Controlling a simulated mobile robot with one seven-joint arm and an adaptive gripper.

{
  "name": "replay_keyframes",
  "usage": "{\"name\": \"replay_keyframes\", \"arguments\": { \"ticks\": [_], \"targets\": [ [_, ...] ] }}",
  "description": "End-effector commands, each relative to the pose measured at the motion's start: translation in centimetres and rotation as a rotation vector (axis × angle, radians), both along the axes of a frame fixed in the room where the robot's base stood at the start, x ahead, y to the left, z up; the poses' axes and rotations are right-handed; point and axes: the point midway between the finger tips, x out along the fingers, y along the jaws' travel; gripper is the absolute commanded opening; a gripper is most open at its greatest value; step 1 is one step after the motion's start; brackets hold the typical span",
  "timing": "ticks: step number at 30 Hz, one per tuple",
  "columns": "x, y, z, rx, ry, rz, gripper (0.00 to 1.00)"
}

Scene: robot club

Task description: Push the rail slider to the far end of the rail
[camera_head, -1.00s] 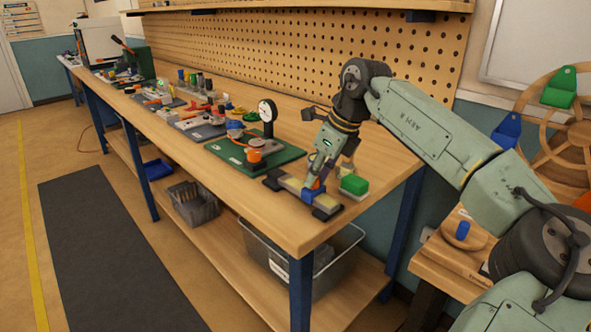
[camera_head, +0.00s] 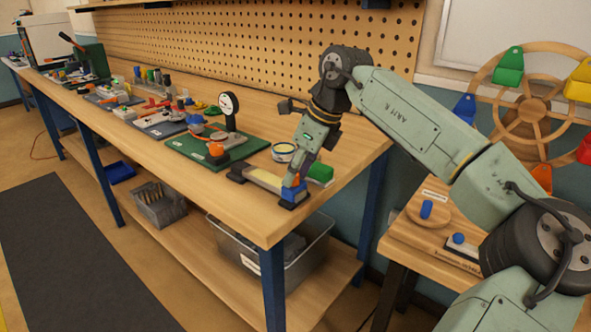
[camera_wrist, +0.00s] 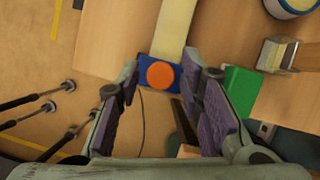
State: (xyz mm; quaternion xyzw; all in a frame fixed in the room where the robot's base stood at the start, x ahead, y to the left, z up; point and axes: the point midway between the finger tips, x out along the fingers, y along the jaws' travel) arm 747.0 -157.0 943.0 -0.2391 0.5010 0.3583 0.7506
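The rail (camera_head: 264,180) is a pale yellow bar lying on the bench near its front corner, with a dark end block (camera_head: 237,173) at its left end. The slider (camera_head: 293,190) is blue with an orange knob and sits at or very near the rail's right end, by the bench edge. In the wrist view, the slider (camera_wrist: 144,76) shows from above, with the rail (camera_wrist: 174,28) running away from it. My gripper (camera_head: 296,178) is down at the slider. Its fingers (camera_wrist: 162,84) are apart, one on each side of the slider; contact cannot be told.
A green block (camera_head: 320,173) lies right beside my gripper, and a round tin (camera_head: 283,152) stands behind it. A green board (camera_head: 190,147) with a dial gauge (camera_head: 228,104) is to the left. Below are a clear bin (camera_head: 300,255) and a shelf.

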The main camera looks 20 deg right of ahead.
Motion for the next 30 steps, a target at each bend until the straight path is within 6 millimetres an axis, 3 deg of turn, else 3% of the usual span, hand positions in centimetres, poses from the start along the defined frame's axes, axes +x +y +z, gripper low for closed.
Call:
{"name": "replay_keyframes", "arguments": {
  "ticks": [14, 30],
  "targets": [
    [-0.2, -0.3, 0.8, -0.002, -0.001, -0.002, 0.41],
    [-2.5, -3.2, 10.0, -0.001, -0.001, -0.002, 0.41]
  ]
}}
